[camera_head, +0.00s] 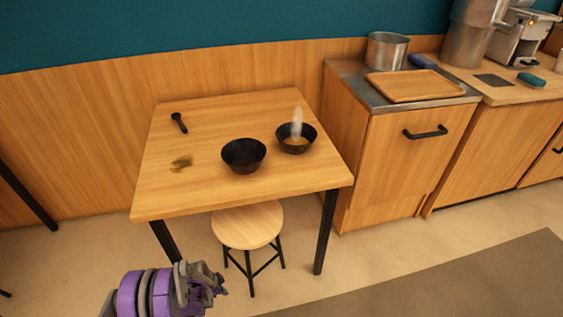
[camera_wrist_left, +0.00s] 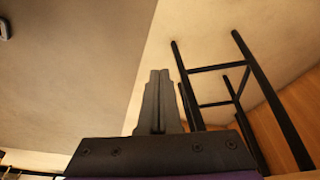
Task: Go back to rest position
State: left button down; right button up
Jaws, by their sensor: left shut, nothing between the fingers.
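My left gripper (camera_head: 217,283) is low at the bottom of the head view, in front of the table and left of the stool. In the left wrist view its two fingers (camera_wrist_left: 158,75) are together, with nothing between them. My right gripper is not in view. On the wooden table (camera_head: 190,207) stand two dark bowls, one nearer the middle (camera_head: 243,155) and one to the right (camera_head: 291,146). The right bowl has steam-like white haze above it and tan contents. A small black spoon-like utensil (camera_head: 179,122) lies at the back left. A dark brownish patch (camera_head: 181,163) lies left of the bowls.
A round stool (camera_head: 247,225) stands partly under the table; dark legs (camera_wrist_left: 215,85) show in the left wrist view. A cabinet (camera_head: 395,165) to the right carries a wooden tray (camera_head: 414,86) and a metal pot (camera_head: 387,50). The floor (camera_head: 80,270) left of my gripper is clear.

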pick_arm(q)
jog(key=s+d+r+n+t+y, duration=0.1)
jog(key=s+r+n, duration=0.15)
jog(key=r, duration=0.95)
jog(key=s+d+r+n, duration=0.2)
jog(key=s+r, duration=0.1)
jog(key=r, duration=0.9)
jog(key=s+d+r+n+t+y, duration=0.1)
jog(key=s+r+n, duration=0.3)
jog(key=s, duration=0.6)
jog(key=s+r+n+y, duration=0.1)
jog(key=s+r+n, duration=0.1)
jog(key=s+r, duration=0.7)
notch_tip(320, 180, up, 22)
jog(key=t+p, duration=0.1)
jog(key=p, duration=2.1)
jog(key=shift+s+r, duration=0.25)
jog(key=shift+s, duration=0.1)
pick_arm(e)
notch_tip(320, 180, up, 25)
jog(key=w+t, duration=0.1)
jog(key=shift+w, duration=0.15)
pick_arm(q)
jog(key=shift+s, duration=0.1)
